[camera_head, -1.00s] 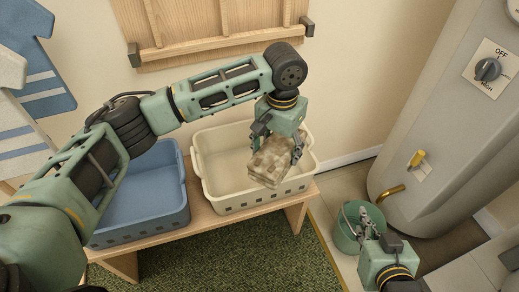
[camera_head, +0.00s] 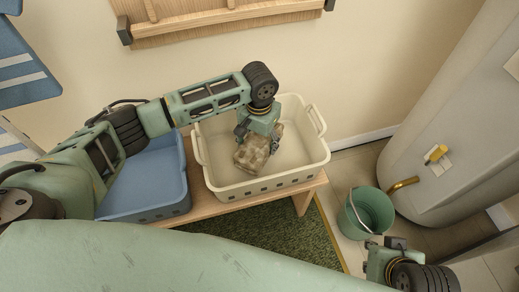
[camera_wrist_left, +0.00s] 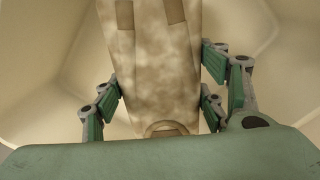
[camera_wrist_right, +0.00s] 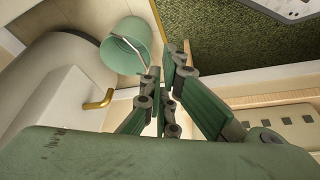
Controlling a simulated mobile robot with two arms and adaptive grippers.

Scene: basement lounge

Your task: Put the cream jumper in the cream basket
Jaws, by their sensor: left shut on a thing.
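The cream jumper (camera_head: 252,156) is a folded, blotchy cream-and-brown bundle. My left gripper (camera_head: 257,138) is shut on it and points down, holding it inside the outline of the cream basket (camera_head: 283,178). In the left wrist view the jumper (camera_wrist_left: 160,60) lies between the fingers (camera_wrist_left: 165,100), with pale basket walls around it. I cannot tell whether it touches the basket floor. My right gripper (camera_head: 378,245) is low at the right, by the green bucket; in the right wrist view its fingers (camera_wrist_right: 162,80) are close together, but whether they are fully shut is unclear.
A blue basket (camera_head: 160,203) stands left of the cream one on a wooden bench (camera_head: 225,207). The green bucket (camera_head: 367,212) stands on the floor near a grey tank (camera_head: 440,120) with a brass spout (camera_head: 403,184). Striped blue clothing (camera_head: 25,65) hangs at the left.

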